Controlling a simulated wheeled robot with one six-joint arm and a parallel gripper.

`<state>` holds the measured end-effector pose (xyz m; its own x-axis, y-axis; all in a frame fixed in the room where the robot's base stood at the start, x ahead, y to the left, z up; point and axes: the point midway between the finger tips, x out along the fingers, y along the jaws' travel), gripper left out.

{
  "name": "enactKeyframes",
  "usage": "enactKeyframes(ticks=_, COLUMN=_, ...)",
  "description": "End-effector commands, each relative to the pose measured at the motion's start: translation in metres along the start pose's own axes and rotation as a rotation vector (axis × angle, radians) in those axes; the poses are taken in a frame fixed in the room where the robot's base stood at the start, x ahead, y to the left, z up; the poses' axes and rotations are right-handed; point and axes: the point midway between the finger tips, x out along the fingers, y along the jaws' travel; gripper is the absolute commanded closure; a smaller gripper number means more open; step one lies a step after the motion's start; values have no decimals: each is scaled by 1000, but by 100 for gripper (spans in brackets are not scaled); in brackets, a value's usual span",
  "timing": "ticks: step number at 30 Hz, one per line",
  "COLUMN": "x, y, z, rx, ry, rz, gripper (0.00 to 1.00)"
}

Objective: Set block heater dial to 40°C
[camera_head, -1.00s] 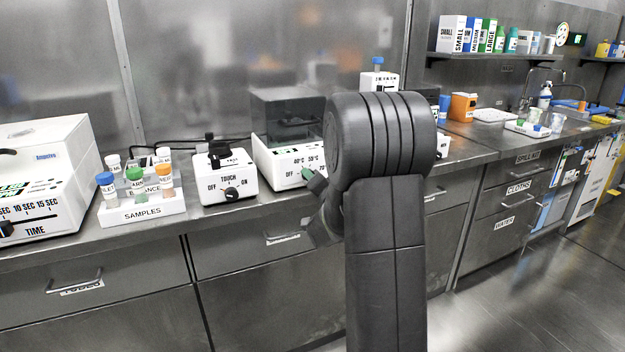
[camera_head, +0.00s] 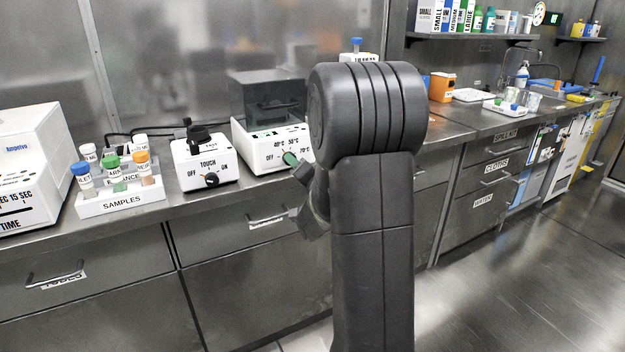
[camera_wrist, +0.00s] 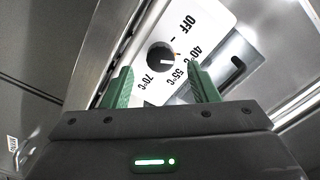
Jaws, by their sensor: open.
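The block heater (camera_head: 249,150) is a white box with a dark see-through cover, on the bench in the head view. Its front carries a temperature scale. In the wrist view its round black dial (camera_wrist: 161,56) has a small pale mark on its lower right part. OFF, 40°C, 55°C and 70°C are printed around it, appearing rotated; the exact setting is hard to tell. My gripper (camera_wrist: 160,69) is open, its two green fingers either side of the dial, with gaps visible. In the head view my gripper (camera_head: 290,159) is at the heater's front and hides the dial.
Further left are a samples rack (camera_head: 122,201) with capped tubes and a large white machine (camera_head: 30,170) with a time scale. Drawers lie below the bench edge. Open floor is at the right.

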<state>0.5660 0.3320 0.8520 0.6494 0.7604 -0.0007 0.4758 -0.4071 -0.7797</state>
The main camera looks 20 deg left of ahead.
Motion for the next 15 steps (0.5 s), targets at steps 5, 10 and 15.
enactKeyframes(ticks=5, x=-44, y=0, z=-2, rx=1, ry=2, rz=3, gripper=46)
enactKeyframes(ticks=10, x=-77, y=0, z=-1, rx=1, ry=2, rz=2, gripper=46)
enactKeyframes(ticks=15, x=-97, y=0, z=0, rx=1, ry=1, rz=1, gripper=46)
